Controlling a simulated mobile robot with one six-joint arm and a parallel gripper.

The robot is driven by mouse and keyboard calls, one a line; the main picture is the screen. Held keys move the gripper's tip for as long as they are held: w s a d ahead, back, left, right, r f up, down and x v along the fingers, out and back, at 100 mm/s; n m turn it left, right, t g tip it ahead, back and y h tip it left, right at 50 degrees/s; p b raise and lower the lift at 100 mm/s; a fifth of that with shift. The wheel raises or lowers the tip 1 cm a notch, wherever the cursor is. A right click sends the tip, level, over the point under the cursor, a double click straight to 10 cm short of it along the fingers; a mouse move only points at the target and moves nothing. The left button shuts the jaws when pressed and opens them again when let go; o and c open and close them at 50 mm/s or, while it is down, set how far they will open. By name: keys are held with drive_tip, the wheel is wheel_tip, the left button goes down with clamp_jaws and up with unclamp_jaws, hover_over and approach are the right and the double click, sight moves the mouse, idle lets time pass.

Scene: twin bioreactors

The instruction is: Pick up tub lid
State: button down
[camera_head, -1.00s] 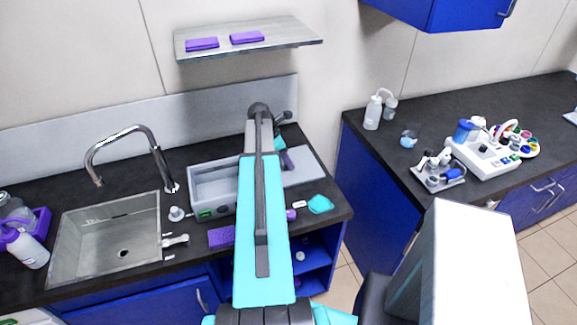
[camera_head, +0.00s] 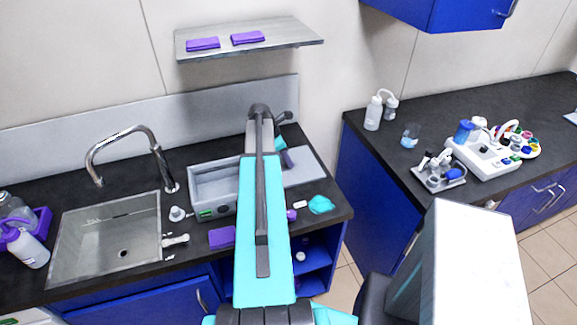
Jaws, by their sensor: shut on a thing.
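The open grey tub (camera_head: 228,205) with a small green display stands on the dark counter, right of the sink. A flat light-grey plate (camera_head: 308,171), which looks like the tub lid, is at the tub's right side. I cannot tell whether the lid rests on the counter or is slightly raised.
A sink (camera_head: 105,240) with a tall faucet (camera_head: 125,138) is at the left. A purple sponge (camera_head: 221,236) and a cyan cloth (camera_head: 321,204) lie near the counter's front edge. A shelf (camera_head: 285,37) hangs above. Bottles and a white bioreactor unit (camera_head: 490,150) stand on the right counter.

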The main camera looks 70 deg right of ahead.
drive_tip(key=shift+r, duration=0.15)
wheel_tip(320, 180, up, 10)
drive_tip(key=b, duration=0.3)
idle(0.5)
drive_tip(key=shift+s, duration=0.2)
idle(0.6)
